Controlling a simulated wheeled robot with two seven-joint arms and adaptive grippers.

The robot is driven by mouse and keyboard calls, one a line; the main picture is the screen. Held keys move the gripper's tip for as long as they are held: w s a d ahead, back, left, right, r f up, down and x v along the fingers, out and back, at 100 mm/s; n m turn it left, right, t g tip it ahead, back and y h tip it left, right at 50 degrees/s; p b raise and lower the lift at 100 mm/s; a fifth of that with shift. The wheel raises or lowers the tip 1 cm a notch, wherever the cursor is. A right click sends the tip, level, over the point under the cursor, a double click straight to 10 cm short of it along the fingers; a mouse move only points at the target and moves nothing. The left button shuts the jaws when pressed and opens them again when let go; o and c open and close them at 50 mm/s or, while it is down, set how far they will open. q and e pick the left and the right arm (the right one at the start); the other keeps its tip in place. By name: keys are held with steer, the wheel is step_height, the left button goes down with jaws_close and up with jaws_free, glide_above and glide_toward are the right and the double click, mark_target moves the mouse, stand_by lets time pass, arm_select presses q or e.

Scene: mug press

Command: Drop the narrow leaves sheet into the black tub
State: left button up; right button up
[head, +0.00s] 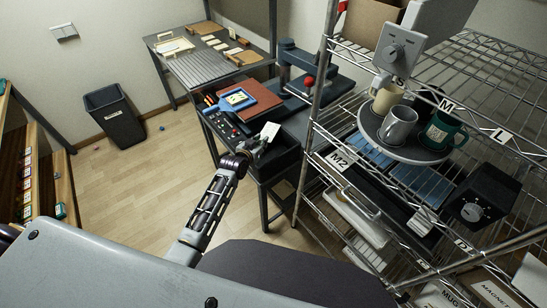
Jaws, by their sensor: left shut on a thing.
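My left gripper (256,147) is shut on a small whitish sheet (270,131) and holds it up over the front of the dark bench. The sheet's print is too small to make out, so I cannot tell if it shows narrow leaves. A black tub (116,124), tapered and open at the top, stands on the floor by the wall at the left, well apart from my gripper. My right gripper is not in view.
A press (308,83) with a red knob, a brown board (250,96) and a blue-framed card (237,98) are on the bench. A wire rack (312,130) with mugs stands at the right. The wooden floor (150,185) between tub and bench is mostly clear.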

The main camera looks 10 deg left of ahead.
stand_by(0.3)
arm_select(q)
steer(key=o, duration=0.7)
steer(key=shift+o, duration=0.2)
steer(key=v, duration=1.2)
steer(key=shift+f, duration=0.1)
stand_by(1.1)
